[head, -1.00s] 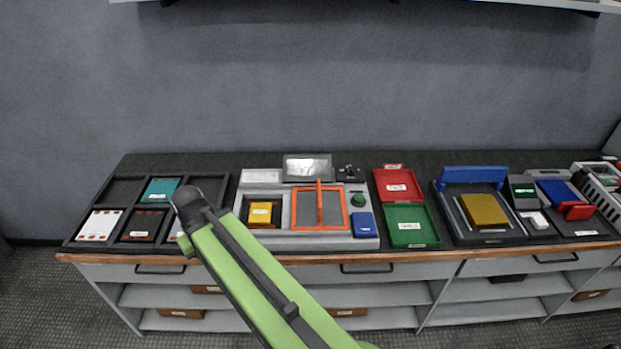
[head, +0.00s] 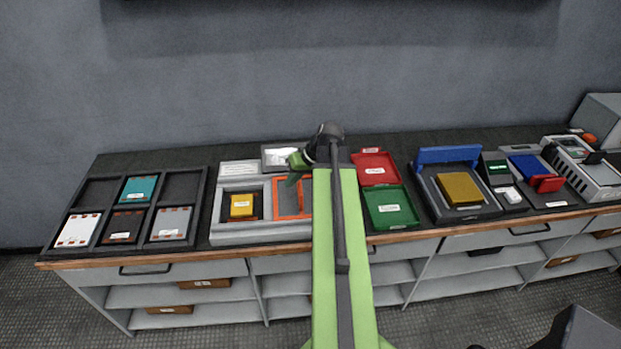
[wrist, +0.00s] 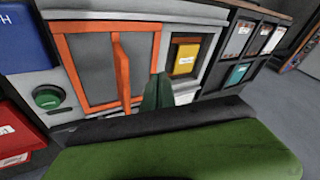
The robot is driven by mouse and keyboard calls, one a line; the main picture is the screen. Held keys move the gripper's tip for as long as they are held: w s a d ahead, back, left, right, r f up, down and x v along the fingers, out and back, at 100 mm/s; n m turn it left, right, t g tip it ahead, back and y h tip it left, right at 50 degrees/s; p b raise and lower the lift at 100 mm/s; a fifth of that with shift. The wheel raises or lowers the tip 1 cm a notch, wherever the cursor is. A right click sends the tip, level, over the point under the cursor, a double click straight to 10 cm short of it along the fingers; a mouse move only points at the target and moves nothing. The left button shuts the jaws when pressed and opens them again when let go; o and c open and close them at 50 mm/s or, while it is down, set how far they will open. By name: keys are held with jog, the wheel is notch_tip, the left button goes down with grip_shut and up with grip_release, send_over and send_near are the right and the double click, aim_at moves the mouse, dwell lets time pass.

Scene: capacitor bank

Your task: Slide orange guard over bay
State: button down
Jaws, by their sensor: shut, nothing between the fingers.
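The orange guard (head: 276,199) is a rectangular frame with an upright handle bar, on the grey console (head: 230,230). In the head view my arm hides its right part. The wrist view shows the guard (wrist: 72,72) and its handle (wrist: 123,70) more fully. Beside it is a recessed bay holding a yellow block (head: 241,205); the block also shows in the wrist view (wrist: 185,58). The guard sits beside this bay, not over it. My gripper (head: 297,167) is shut and empty above the console, and its green finger shows in the wrist view (wrist: 157,92). I cannot tell whether it touches the guard.
A black tray (head: 150,188) with several cards lies left of the console. Red (head: 375,168) and green (head: 390,209) trays stand to its right, then a black fixture with a gold block (head: 459,188). A blue block (wrist: 22,38) and green button (wrist: 48,97) sit near the guard.

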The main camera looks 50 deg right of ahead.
aim_at(300, 190)
jog(key=s+d+r+m+t+h, duration=0.1)
jog(key=s+d+r+m+t, duration=0.1)
jog(key=s+d, duration=0.9)
jog(key=b+x, duration=0.3)
jog(key=x, duration=0.1)
jog(key=d+b+x, duration=0.1)
jog(key=b+x, duration=0.1)
jog(key=x, duration=0.2)
jog(key=w+b+x, duration=0.1)
jog(key=b+x, duration=0.2)
jog(key=x, duration=0.1)
jog(key=shift+w+d+r+b, duration=0.1)
jog(key=shift+d+r+b, duration=0.25)
jog(key=shift+d, duration=0.1)
jog(key=shift+w+a+r+p, duration=0.25)
jog(key=shift+w+a, duration=0.4)
jog(key=shift+a, duration=0.15)
jog(key=shift+w+a+r+p, duration=0.25)
jog(key=shift+w+a, duration=0.35)
jog(key=shift+a, duration=0.2)
